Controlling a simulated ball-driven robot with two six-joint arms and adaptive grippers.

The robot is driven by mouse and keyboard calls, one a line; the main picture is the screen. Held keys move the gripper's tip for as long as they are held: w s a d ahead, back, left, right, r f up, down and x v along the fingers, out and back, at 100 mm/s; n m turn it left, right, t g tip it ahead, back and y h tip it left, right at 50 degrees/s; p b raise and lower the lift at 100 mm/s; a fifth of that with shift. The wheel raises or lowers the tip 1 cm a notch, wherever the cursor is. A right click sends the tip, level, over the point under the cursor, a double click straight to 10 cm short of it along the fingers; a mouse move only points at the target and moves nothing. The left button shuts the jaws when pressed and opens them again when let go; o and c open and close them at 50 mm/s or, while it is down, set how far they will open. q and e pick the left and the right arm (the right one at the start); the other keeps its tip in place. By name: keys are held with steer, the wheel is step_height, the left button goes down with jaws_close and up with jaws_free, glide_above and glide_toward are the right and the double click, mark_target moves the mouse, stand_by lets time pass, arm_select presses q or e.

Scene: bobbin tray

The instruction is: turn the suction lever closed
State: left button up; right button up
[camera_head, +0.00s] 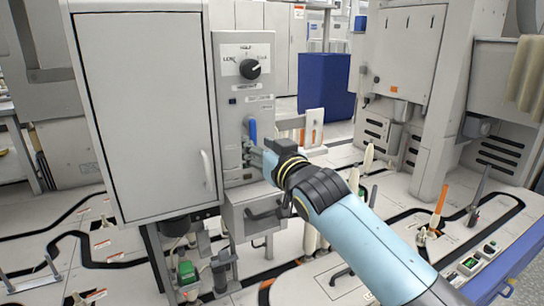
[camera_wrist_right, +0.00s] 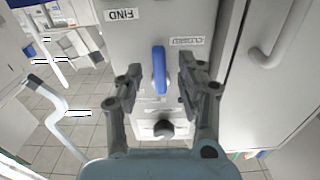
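The suction lever is a blue handle (camera_head: 252,130) on the grey control panel, below the black rotary knob. It also shows in the right wrist view (camera_wrist_right: 159,70), pointing along the panel between my fingers. My right gripper (camera_head: 256,156) is at the panel, just below the lever in the head view. In the right wrist view the right gripper (camera_wrist_right: 158,88) is open, with one finger on each side of the blue lever and gaps visible on both sides. A "CLOSED" label (camera_wrist_right: 187,41) sits beside the lever. My left gripper is not in view.
The black rotary knob (camera_head: 250,68) is on the upper panel. A grey cabinet door (camera_head: 146,110) with a handle stands left of the panel. A grey box (camera_head: 254,212) juts out below it. A blue bin (camera_head: 325,84) stands behind.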

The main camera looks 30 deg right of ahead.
steer(key=s, duration=1)
steer(key=shift+a, duration=0.25)
steer(key=s+d+f+g+p, duration=0.1)
steer(key=s+f+g, duration=0.35)
steer(key=f, duration=0.75)
steer(key=s+d+f+g+p, duration=0.1)
steer(key=s+f+g, duration=0.1)
steer(key=s+f, duration=0.8)
steer(key=s+f+g+p, duration=0.1)
steer(key=s+f+g, duration=0.15)
steer(key=f, duration=1.25)
steer(key=s+f+g, duration=0.3)
steer(key=s+f, duration=0.2)
steer(key=s, duration=0.6)
steer(key=s+d+f+g, duration=0.1)
steer(key=s+f, duration=0.4)
steer(key=s, duration=0.6)
steer(key=s+f+n+g, duration=0.1)
steer(key=s+f+g, duration=0.3)
steer(key=s, duration=0.7)
steer(key=shift+s+d+f+g+p, duration=0.15)
steer(key=shift+d+f+g+p, duration=0.15)
steer(key=shift+f, duration=0.15)
